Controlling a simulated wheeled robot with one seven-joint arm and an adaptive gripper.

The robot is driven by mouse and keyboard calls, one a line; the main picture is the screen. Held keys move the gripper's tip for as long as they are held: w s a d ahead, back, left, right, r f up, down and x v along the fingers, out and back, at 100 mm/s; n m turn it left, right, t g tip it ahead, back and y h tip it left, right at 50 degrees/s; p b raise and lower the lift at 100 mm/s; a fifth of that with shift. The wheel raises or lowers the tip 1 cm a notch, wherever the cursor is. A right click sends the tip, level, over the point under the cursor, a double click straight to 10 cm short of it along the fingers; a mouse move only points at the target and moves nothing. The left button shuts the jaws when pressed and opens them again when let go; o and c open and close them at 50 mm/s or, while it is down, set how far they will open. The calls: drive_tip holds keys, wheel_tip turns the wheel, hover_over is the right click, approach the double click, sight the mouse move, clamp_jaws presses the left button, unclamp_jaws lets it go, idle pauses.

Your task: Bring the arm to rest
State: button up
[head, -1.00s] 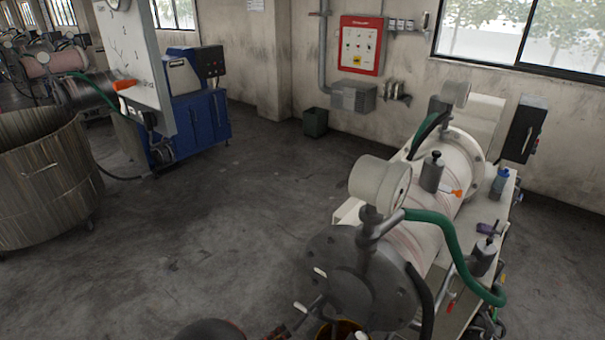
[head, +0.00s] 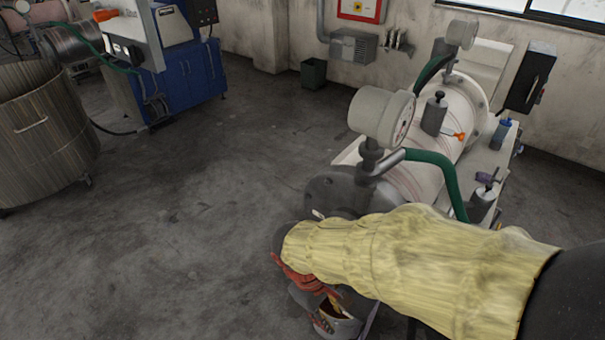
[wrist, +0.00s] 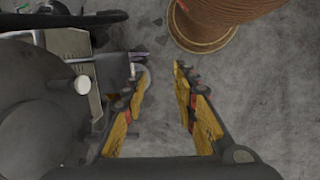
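My arm, in a pale yellow sleeve, reaches in from the right edge of the head view, across the front of the white mill (head: 408,182). Its far end is low in that view, by the mill's dark end flange (head: 335,190).
The mill's gauge (head: 383,115) and green hose (head: 438,172) stand close behind the sleeve. A brown ribbed vessel (wrist: 222,12) shows at the top of the wrist view. A large vat (head: 42,140) and a blue cabinet (head: 190,80) stand left. Floor between is clear.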

drive_tip(key=s+d+r+m+t+y+b, duration=0.3)
drive_tip(key=d+r+m+t+b, duration=0.2)
drive_tip(key=d+r+m, duration=0.4)
drive_tip(key=d+r+t, duration=0.1)
drive_tip(key=d+r, duration=0.2)
drive_tip(key=shift+s+d+m+b, duration=0.3)
drive_tip(key=shift+d+m, duration=0.05)
drive_tip(key=shift+m, duration=0.05)
idle(0.6)
